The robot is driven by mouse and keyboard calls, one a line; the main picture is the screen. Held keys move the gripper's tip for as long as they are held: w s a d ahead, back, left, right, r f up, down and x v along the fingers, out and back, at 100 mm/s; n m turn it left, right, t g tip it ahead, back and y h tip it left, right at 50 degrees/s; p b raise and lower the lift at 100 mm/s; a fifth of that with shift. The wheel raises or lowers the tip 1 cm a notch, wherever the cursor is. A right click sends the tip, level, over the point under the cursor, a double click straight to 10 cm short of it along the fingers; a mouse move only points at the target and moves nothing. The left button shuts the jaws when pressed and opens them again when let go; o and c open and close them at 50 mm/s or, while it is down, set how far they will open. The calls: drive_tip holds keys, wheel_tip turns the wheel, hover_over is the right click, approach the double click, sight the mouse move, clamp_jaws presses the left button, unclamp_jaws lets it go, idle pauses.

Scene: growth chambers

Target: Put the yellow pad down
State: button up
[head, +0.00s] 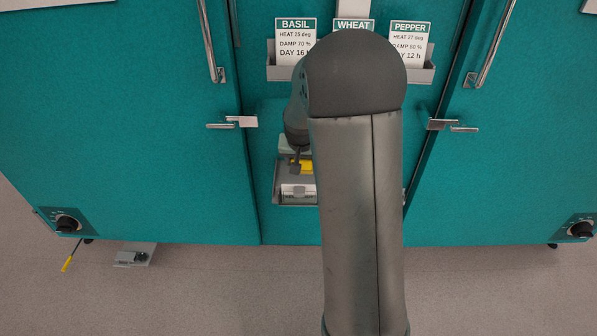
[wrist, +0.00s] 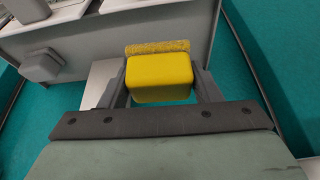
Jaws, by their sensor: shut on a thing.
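The yellow pad (wrist: 160,78) is a block with a rough, thin layer along its far edge in the wrist view. My gripper (wrist: 160,92) is shut on it, one finger on each side. In the head view the yellow pad (head: 301,166) shows just left of my arm, over a small grey tray (head: 279,186) on the teal front. My gripper (head: 297,163) is partly hidden by my arm there. I cannot tell whether the pad touches the tray.
A rack holds BASIL (head: 295,42), WHEAT (head: 352,24) and PEPPER (head: 409,44) cards above. Teal doors with bar handles (head: 207,42) stand on both sides. A yellow-tipped lever (head: 68,262) and a grey pedal-like piece (head: 132,258) are low at left.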

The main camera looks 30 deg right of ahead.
hover_over(298, 179)
drive_tip(key=f, duration=0.3)
drive_tip(key=s+f, duration=0.1)
drive_tip(key=f, duration=0.1)
drive_tip(key=shift+b, duration=0.3)
drive_tip(key=x, duration=0.3)
drive_tip(key=shift+a+f+b, duration=0.2)
drive_tip(key=shift+b, duration=0.1)
drive_tip(key=shift+f, duration=0.25)
drive_tip(key=shift+f, duration=0.25)
drive_tip(key=o, duration=0.9)
drive_tip(key=shift+r, duration=0.2)
